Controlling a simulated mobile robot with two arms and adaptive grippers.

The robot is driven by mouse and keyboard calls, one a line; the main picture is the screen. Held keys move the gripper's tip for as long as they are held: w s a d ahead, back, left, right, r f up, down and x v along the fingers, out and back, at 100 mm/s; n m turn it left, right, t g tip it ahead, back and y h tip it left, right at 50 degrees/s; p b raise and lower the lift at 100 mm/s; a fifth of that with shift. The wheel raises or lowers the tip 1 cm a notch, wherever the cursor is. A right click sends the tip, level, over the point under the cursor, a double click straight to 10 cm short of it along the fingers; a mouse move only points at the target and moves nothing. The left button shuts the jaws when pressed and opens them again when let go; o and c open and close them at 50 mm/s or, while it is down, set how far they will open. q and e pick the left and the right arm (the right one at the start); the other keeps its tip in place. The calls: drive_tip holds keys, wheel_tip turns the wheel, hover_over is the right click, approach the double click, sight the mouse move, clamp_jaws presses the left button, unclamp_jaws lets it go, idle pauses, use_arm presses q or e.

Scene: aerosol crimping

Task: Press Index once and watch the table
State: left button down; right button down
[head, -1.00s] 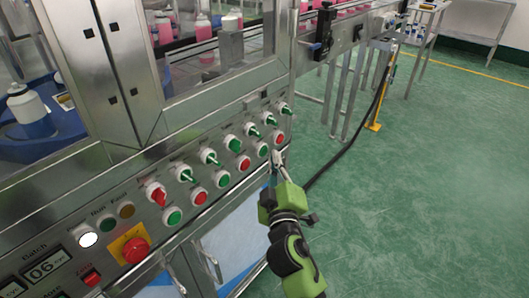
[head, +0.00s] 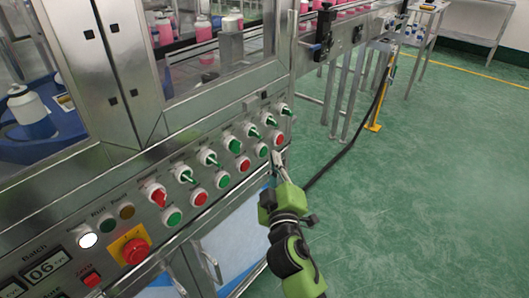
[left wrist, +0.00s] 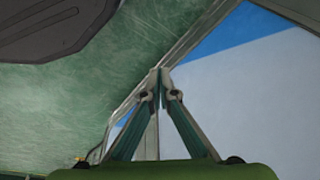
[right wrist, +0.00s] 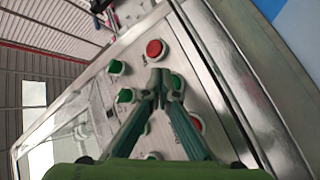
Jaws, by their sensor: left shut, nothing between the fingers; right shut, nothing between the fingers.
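The panel's lower row holds round red and green push buttons; their labels are too small to read, so I cannot tell which is Index. My right gripper (head: 277,154) is shut and empty just off the panel, below the last red button (head: 278,138) and beside the last green button (head: 262,149). A blue round table (head: 65,122) with a white-capped bottle (head: 30,108) shows behind glass at left. My left gripper (left wrist: 159,75) is shut and empty, near a white-and-blue panel.
Green switches (head: 231,142) line the row above the buttons. A red emergency stop (head: 134,250) on yellow and a lit white button (head: 88,240) sit at lower left. Pink bottles (head: 204,32) stand inside the machine. Green floor at right is open; a black cable (head: 345,150) crosses it.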

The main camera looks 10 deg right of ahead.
drive_tip(key=shift+w+a, duration=0.1)
idle(0.3)
use_arm(q)
drive_tip(key=shift+w+r, duration=0.35)
drive_tip(key=shift+r, duration=0.3)
use_arm(e)
drive_tip(key=shift+w+a, duration=0.15)
drive_tip(key=shift+w, duration=0.05)
use_arm(q)
drive_tip(key=shift+s+f, duration=0.15)
drive_tip(key=shift+s, duration=0.05)
use_arm(e)
drive_tip(key=shift+w, duration=0.1)
